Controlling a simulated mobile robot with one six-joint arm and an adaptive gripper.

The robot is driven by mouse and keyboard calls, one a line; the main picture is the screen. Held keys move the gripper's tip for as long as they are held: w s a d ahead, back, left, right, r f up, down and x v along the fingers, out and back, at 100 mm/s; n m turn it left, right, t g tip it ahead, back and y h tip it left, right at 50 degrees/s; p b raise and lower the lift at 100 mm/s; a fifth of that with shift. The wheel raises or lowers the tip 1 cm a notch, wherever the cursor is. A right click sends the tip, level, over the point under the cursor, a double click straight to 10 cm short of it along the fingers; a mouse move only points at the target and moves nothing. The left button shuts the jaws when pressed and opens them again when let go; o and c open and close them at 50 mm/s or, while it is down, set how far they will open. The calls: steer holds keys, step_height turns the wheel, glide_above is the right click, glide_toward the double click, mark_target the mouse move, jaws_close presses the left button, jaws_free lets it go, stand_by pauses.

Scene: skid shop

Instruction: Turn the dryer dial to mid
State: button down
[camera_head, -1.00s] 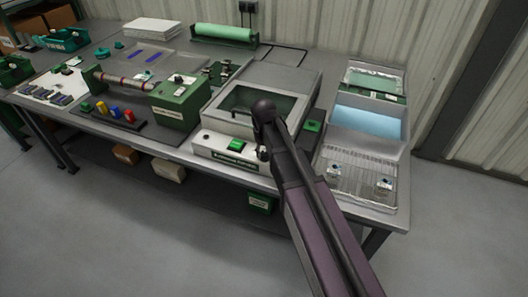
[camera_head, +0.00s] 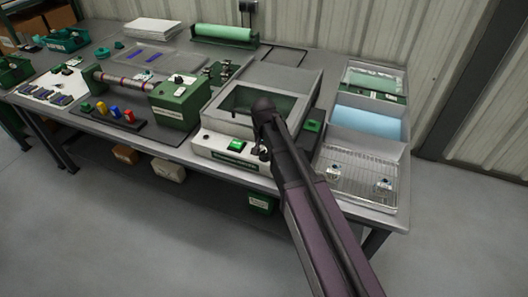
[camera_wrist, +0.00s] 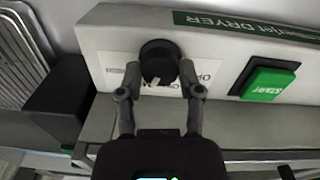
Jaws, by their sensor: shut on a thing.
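The dryer (camera_head: 225,148) is a pale box with an open-looking dark well and a green label strip on its front, standing on the bench in the head view. Its front panel (camera_wrist: 112,42) shows upside down in the wrist view. The black round dial (camera_wrist: 159,58) sits on a white label there, with a pale pointer mark toward the bottom of the picture. My gripper (camera_wrist: 158,88) has its two fingers on either side of the dial and is shut on it. The label's lettering is partly hidden by the fingers. In the head view my arm hides the dial.
A green START button (camera_wrist: 268,82) is beside the dial on the same panel. A wire rack tray (camera_head: 358,178) and a blue sheet (camera_head: 366,122) lie right of the dryer. A green machine with a roller (camera_head: 181,102) stands to its left.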

stand_by(0.4)
steer(key=shift+c, duration=1.3)
jaws_free()
steer(key=shift+n, duration=0.4)
